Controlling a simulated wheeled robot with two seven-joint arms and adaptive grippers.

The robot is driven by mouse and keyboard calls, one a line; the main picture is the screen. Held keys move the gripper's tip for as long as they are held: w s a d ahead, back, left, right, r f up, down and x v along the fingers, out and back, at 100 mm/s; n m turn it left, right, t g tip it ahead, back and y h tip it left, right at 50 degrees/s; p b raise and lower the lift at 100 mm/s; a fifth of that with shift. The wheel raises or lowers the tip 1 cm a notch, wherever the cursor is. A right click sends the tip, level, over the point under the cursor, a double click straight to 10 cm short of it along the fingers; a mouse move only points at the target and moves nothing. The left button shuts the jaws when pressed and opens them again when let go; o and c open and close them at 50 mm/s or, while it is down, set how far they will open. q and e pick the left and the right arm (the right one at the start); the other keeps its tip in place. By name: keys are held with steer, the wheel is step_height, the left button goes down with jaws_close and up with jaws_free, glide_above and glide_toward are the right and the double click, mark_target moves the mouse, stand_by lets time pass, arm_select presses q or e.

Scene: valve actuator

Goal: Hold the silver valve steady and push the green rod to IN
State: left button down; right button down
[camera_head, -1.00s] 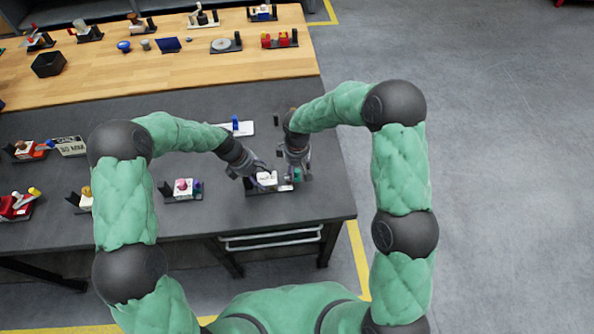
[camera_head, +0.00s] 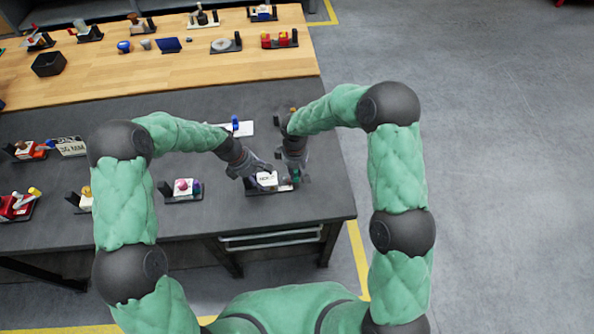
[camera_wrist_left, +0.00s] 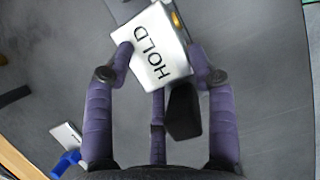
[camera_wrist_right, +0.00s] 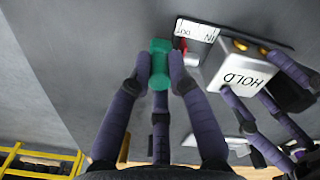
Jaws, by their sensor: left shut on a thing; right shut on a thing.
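The silver valve (camera_head: 267,179) is a block marked HOLD on a dark base near the table's right edge. My left gripper (camera_wrist_left: 162,62) is shut on the valve, with fingers on both sides, in the left wrist view. The green rod (camera_wrist_right: 160,62) stands beside the valve in the right wrist view. My right gripper (camera_wrist_right: 159,74) is shut on its green end, apart from the silver block. A white plate (camera_wrist_right: 197,31) reads OUT on the rod's side and IN nearer the valve. A red marker (camera_wrist_right: 183,44) shows by OUT; the rod's shaft is mostly hidden.
A white plate with a blue part (camera_head: 236,127) lies behind the valve. Another fixture (camera_head: 183,189) with a pink knob stands to its left. The dark table (camera_head: 335,190) ends close to the right of my right gripper.

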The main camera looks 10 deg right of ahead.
arm_select(q)
steer(key=shift+s+d+f, duration=0.1)
steer(key=shift+s+f, duration=0.15)
steer(key=shift+f, duration=0.1)
arm_select(e)
steer(key=a, duration=0.4)
steer(key=shift+s, duration=0.1)
steer(key=c, duration=1.1)
jaws_free()
steer(key=shift+f, duration=0.1)
steer(key=shift+c, duration=0.2)
